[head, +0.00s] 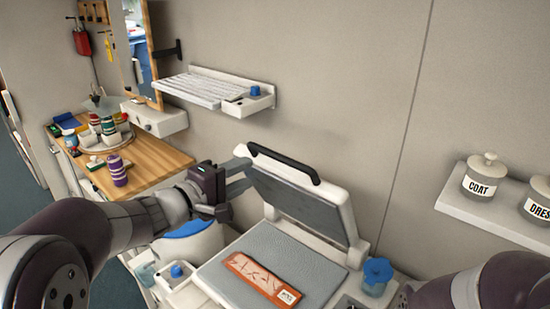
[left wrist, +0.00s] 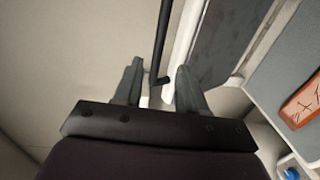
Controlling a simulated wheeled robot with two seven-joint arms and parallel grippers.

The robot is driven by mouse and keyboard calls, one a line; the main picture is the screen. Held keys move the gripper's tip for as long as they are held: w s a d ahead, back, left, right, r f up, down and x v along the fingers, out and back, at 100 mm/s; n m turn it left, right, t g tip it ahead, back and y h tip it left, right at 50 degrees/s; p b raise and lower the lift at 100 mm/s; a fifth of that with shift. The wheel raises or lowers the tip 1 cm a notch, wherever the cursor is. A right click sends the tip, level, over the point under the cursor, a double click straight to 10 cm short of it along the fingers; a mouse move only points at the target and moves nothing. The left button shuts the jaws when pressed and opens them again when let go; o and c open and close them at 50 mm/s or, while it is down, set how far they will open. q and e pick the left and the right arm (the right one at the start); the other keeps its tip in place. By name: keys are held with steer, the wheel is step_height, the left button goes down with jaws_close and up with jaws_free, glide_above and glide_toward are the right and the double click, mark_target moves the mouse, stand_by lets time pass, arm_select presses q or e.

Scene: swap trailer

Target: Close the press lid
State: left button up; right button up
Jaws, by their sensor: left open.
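The press lid (head: 302,204) stands raised and tilted back against the wall, with a black handle bar (head: 284,162) along its top edge. The press base (head: 262,252) has a grey padded bed, and an orange patterned piece (head: 263,279) with a small label lies flat on it. My left gripper (head: 243,175) is open at the left end of the lid's handle. In the left wrist view, the dark handle (left wrist: 161,45) runs between the two open fingers (left wrist: 155,90), and I cannot tell whether they touch it. My right arm shows at the lower right; its gripper is out of view.
A wooden table (head: 150,165) with spools and a tray stands at the left. A wall shelf (head: 215,90) is above it. Another shelf (head: 500,212) with labelled jars is at the right.

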mark_target(277, 160)
arm_select(q)
steer(key=p+x, duration=0.1)
steer(key=x, duration=1.1)
steer(key=shift+d, duration=0.15)
jaws_close()
steer(key=shift+s+f, duration=0.1)
